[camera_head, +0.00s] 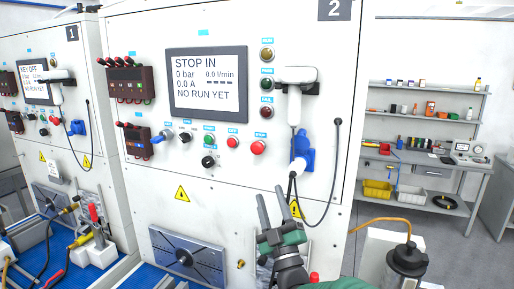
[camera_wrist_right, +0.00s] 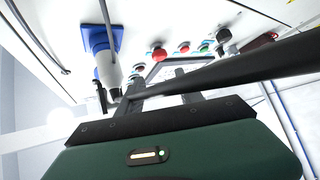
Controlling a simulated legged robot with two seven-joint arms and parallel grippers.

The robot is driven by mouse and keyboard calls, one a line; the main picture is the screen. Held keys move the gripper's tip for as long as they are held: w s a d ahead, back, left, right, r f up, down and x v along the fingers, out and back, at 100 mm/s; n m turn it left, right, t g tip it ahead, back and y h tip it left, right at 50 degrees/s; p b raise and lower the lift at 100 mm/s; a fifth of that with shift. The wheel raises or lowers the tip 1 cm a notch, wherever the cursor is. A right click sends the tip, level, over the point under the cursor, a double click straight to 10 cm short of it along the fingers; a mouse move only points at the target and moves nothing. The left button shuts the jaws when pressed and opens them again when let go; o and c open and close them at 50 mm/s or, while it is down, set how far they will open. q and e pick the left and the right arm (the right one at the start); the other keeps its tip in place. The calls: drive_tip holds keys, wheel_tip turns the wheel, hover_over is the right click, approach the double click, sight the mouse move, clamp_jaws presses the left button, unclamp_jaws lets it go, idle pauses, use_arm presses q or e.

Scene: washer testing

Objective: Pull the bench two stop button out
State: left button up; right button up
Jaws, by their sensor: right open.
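Bench two is the white panel marked 2 (camera_head: 335,8). Its screen (camera_head: 207,83) reads STOP IN, 0 bar, NO RUN YET. The stop button (camera_head: 258,147) is a red mushroom head on the panel below the screen, right of a smaller red button (camera_head: 232,142). It also shows in the right wrist view (camera_wrist_right: 159,53). My right gripper (camera_head: 272,194) is open and empty, below and slightly right of the stop button, apart from it. In the right wrist view its fingers (camera_wrist_right: 160,84) point up towards the panel. My left gripper is not in view.
A blue connector with a white grip (camera_head: 300,153) and a hanging black cable (camera_head: 333,180) are right of the button. A black knob (camera_head: 208,161) and green button (camera_head: 208,140) are left. Bench one (camera_head: 60,120) stands at left. A dark canister (camera_head: 407,262) is at lower right.

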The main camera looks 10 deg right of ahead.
sight(257, 154)
drive_tip(key=p+x, duration=0.8)
drive_tip(key=x, duration=0.8)
drive_tip(key=shift+w+f, duration=0.1)
drive_tip(key=shift+w, duration=0.1)
clamp_jaws()
drive_tip(key=shift+f, duration=0.1)
drive_tip(key=shift+f, duration=0.15)
